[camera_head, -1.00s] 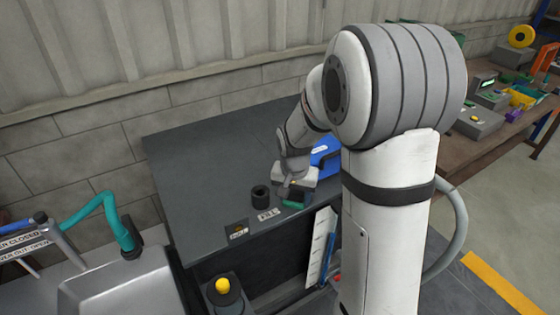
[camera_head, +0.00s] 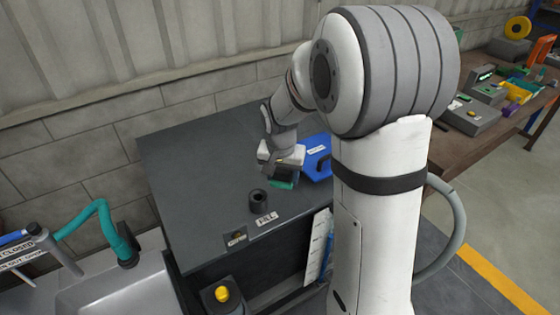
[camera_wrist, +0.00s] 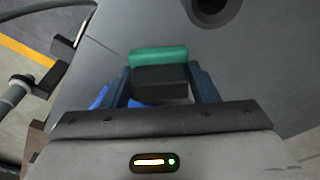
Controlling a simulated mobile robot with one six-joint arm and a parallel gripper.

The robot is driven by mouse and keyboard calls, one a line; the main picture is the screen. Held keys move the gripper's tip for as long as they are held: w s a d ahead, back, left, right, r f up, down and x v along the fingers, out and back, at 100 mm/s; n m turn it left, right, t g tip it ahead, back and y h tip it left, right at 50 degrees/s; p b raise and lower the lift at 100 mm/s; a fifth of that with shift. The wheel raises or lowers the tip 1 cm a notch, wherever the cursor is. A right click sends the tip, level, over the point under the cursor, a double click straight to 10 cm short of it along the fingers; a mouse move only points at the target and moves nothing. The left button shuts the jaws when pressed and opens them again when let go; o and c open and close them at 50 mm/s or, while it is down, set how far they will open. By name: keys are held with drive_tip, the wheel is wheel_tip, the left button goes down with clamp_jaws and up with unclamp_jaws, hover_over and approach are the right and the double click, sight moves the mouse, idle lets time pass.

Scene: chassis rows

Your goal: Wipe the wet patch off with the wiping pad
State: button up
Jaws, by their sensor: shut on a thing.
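My gripper (camera_head: 283,174) is shut on the wiping pad. The pad has a black block (camera_wrist: 160,83) on top and a green part (camera_wrist: 158,56) at its edge; the green also shows in the head view (camera_head: 282,185). Blue fingers sit on either side of the black block in the wrist view. The pad is over the dark grey worktop (camera_head: 200,165), behind and right of a black ring-like cylinder (camera_head: 258,202). I cannot tell whether the pad touches the surface. I cannot make out the wet patch in either view.
A blue object with a white label (camera_head: 319,152) lies just right of my gripper. A lettered label (camera_head: 266,219) and a small dark plate (camera_head: 236,237) are near the front edge. The cylinder also shows at the wrist view's top (camera_wrist: 212,8). The worktop's left side is clear.

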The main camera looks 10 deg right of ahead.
drive_tip(key=shift+s+r+p, duration=0.15)
drive_tip(key=shift+r+p, duration=0.75)
drive_tip(key=shift+r, duration=0.9)
